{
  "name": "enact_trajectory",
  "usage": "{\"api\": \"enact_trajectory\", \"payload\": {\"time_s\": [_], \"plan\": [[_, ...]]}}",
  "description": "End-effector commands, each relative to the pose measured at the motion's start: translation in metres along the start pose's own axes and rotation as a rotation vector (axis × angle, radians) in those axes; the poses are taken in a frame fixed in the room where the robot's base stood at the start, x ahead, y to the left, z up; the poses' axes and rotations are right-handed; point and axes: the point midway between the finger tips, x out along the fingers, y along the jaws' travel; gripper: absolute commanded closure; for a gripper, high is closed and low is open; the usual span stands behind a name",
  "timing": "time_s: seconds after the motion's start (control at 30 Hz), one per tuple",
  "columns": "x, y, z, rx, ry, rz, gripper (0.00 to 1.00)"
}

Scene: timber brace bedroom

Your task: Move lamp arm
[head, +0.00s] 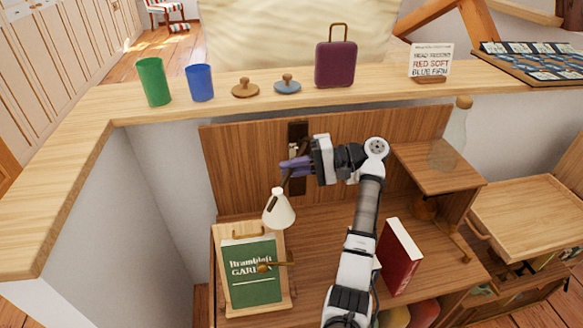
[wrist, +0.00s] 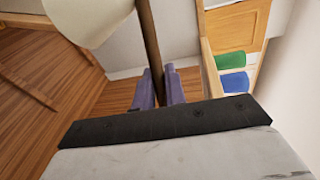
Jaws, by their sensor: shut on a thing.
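The lamp has a white cone shade (head: 279,209) that hangs above the desk, in front of a dark wall plate (head: 297,131). In the wrist view the pale shade (wrist: 92,18) fills the top left. A brown lamp arm (wrist: 150,45) runs from the top of the wrist view down between my fingers. My gripper (head: 290,168), with purple fingers, is shut on this arm, above the shade. The fingers also show in the wrist view (wrist: 160,88), one on each side of the arm. The exact contact is partly hidden.
Below the shade, a green book (head: 252,272) leans on a wooden stand. A red book (head: 400,257) stands right of my arm. The ledge above holds a green cup (head: 154,82), a blue cup (head: 200,83), two knobbed lids and a maroon case (head: 335,65). A wooden shelf (head: 437,170) is at right.

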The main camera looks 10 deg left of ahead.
Motion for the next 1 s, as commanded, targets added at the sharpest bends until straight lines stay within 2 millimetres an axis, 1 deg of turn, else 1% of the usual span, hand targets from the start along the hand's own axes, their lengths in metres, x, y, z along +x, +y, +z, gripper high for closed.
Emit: {"api": "enact_trajectory", "payload": {"time_s": [0.07,0.1,0.23,0.5,0.63,0.77,1.0], "plan": [[-0.001,-0.003,-0.001,-0.004,0.006,-0.003,1.0],[-0.001,-0.003,-0.001,-0.004,0.006,-0.003,0.84],[-0.001,-0.002,-0.001,-0.003,0.004,-0.002,0.67],[-0.001,-0.001,0.0,-0.001,0.002,-0.001,0.66],[-0.009,0.0,-0.001,-0.001,0.004,0.0,0.66],[-0.03,0.001,-0.001,-0.002,0.007,-0.001,0.66],[-0.085,0.002,0.0,0.001,0.008,0.002,0.66]]}}
